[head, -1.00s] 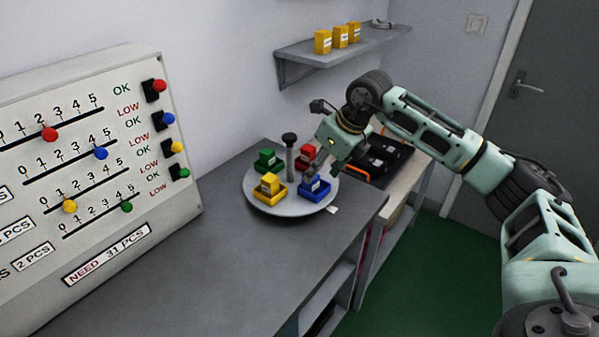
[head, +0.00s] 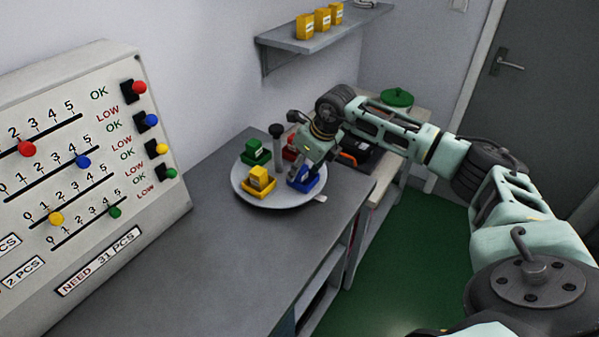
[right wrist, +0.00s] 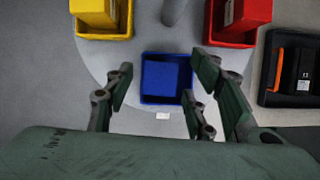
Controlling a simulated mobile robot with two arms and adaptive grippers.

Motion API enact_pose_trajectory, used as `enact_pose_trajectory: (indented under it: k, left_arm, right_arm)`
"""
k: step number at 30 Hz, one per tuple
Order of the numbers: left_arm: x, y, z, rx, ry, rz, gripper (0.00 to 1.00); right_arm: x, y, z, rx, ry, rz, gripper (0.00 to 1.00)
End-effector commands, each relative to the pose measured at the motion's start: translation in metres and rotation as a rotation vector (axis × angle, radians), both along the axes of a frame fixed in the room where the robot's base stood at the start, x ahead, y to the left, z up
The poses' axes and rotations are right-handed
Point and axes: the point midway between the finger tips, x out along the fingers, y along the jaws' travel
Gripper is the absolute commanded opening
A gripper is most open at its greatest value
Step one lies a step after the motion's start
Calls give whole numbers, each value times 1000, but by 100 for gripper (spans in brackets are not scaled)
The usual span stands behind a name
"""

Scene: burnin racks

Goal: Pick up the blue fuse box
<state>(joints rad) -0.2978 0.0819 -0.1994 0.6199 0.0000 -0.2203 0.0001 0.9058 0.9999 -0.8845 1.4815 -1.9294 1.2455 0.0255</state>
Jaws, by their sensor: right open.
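The blue fuse box (right wrist: 167,78) sits in a blue tray (right wrist: 166,101) on the round grey turntable, seen from above in the right wrist view. In the head view the blue tray (head: 313,187) is at the turntable's right front, and my gripper largely hides the box. My right gripper (head: 301,177) points down at it. In the right wrist view my right gripper (right wrist: 162,76) is open, with fingers to the left and right of the blue box. I cannot tell whether they touch it. My left gripper is not in view.
The turntable (head: 270,200) also carries yellow (head: 260,180), green (head: 254,152) and red (head: 291,146) boxes in trays around a dark-topped post (head: 277,145). A slider panel (head: 80,170) stands left. A black case (head: 365,155) lies right. The front counter is clear.

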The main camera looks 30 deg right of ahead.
Motion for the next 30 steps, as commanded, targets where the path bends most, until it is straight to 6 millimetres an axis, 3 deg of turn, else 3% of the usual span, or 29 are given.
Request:
enact_pose_trajectory:
  k: [4, 20, 30]
  left_arm:
    - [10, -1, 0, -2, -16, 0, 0]
    - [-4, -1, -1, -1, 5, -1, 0]
    - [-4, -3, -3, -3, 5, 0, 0]
  right_arm:
    - [0, 0, 0, 0, 0, 0, 49]
    - [0, 0, 0, 0, 0, 0, 3]
    - [1, 0, 4, 0, -3, 0, 1]
